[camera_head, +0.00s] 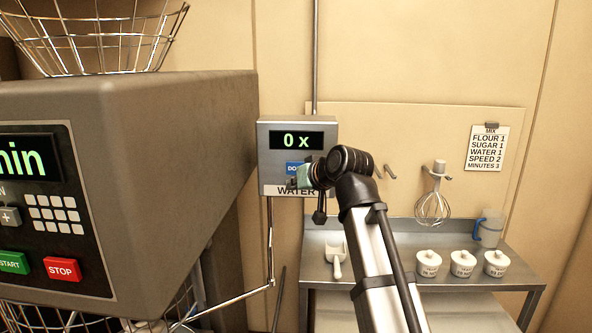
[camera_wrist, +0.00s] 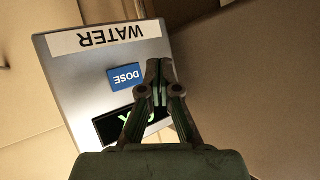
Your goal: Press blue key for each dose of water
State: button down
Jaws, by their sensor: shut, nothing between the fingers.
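The water dispenser box (camera_head: 265,160) hangs on the wall, grey, with a display (camera_head: 303,140) reading "0 x". Its blue DOSE key (camera_head: 292,168) is partly hidden behind my gripper (camera_head: 301,176) in the head view. The fingers cover part of the display in the wrist view.
A recipe card (camera_head: 488,147) lists "WATER 1". A large mixer (camera_head: 170,180) with green START and red STOP keys fills the left. A metal table (camera_head: 400,250) at right holds a scoop (camera_head: 336,255), lidded pots (camera_head: 462,264) and a jug (camera_head: 489,229). A whisk (camera_head: 433,205) hangs above.

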aim_at(293, 172)
jog(key=w+b, duration=0.2)
jog(key=w, duration=0.6)
jog(key=shift+w, duration=0.4)
jog(key=shift+w+d, duration=0.1)
jog(key=shift+w, duration=0.1)
dwell(1.2)
jog(key=shift+w, duration=0.25)
jog(key=shift+w+b, duration=0.3)
jog(key=shift+w, duration=0.2)
dwell(0.8)
jog(key=shift+s, duration=0.95)
jog(key=shift+s+p, duration=0.1)
jog(key=shift+p, duration=0.2)
jog(key=shift+s+p, duration=0.7)
jog(key=shift+s, duration=1.7)
